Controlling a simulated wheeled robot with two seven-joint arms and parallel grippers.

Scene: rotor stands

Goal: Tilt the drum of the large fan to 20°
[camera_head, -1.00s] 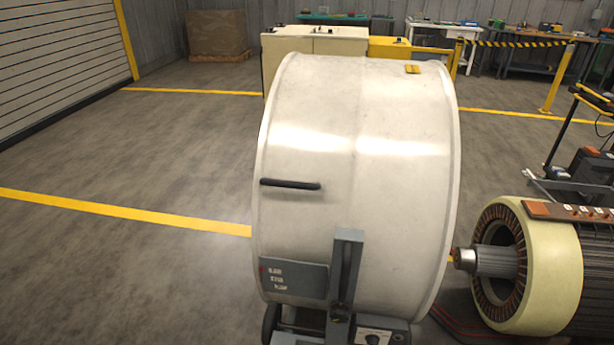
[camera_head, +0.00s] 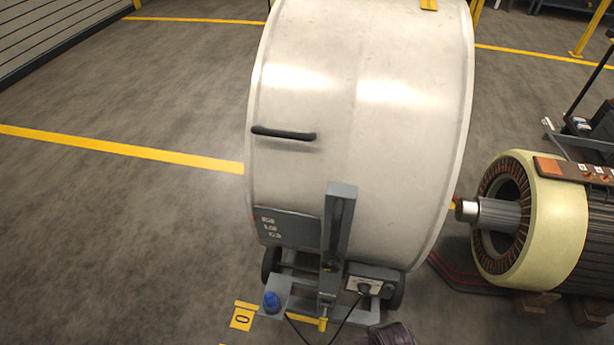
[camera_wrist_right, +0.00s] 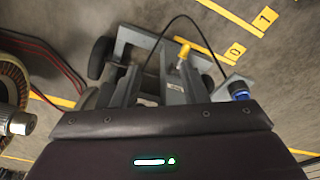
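The large fan's white drum (camera_head: 370,120) fills the middle of the head view. A black handle (camera_head: 284,134) sticks out on its left side. A grey upright bracket (camera_head: 338,230) stands in front of the drum on a wheeled grey stand (camera_head: 300,290). A control box with a knob (camera_head: 364,287) sits at the stand's lower right. The right wrist view shows the stand's frame (camera_wrist_right: 150,75) and wheels, but not the drum. A dark part of mine fills that view's lower half, and no fingers show.
A large rotor-and-stator machine (camera_head: 545,215) with a protruding shaft stands close on the right, on wooden blocks. A blue-topped item (camera_head: 271,302) sits at the stand's lower left, by a yellow floor mark "0" (camera_head: 242,317). Cables lie on the floor. The floor on the left is clear.

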